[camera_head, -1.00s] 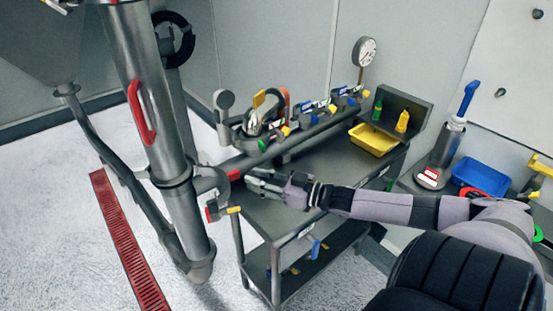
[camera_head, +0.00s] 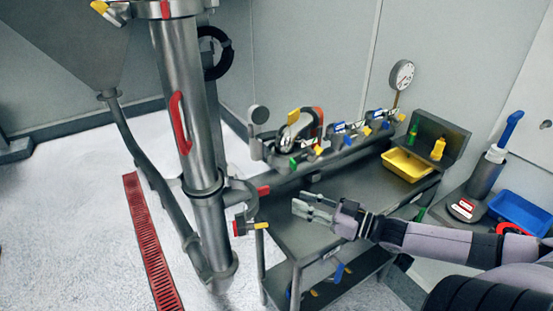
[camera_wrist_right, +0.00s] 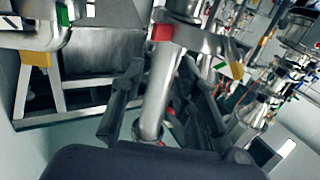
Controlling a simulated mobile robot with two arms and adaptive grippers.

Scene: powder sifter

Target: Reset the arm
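My right gripper (camera_head: 308,208) is over the near left part of the steel trolley top (camera_head: 345,185), a little right of the pipe joint. Its arm comes in from the right. In the right wrist view its two dark fingers (camera_wrist_right: 163,108) stand apart, with nothing held between them. A steel pipe shows beyond the gap. My left gripper is not in view.
A steel column (camera_head: 185,120) with a red handle (camera_head: 180,122) stands left of the trolley. A yellow tray (camera_head: 408,165) and a blue tray (camera_head: 520,212) are to the right. A red floor grate (camera_head: 150,245) lies left.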

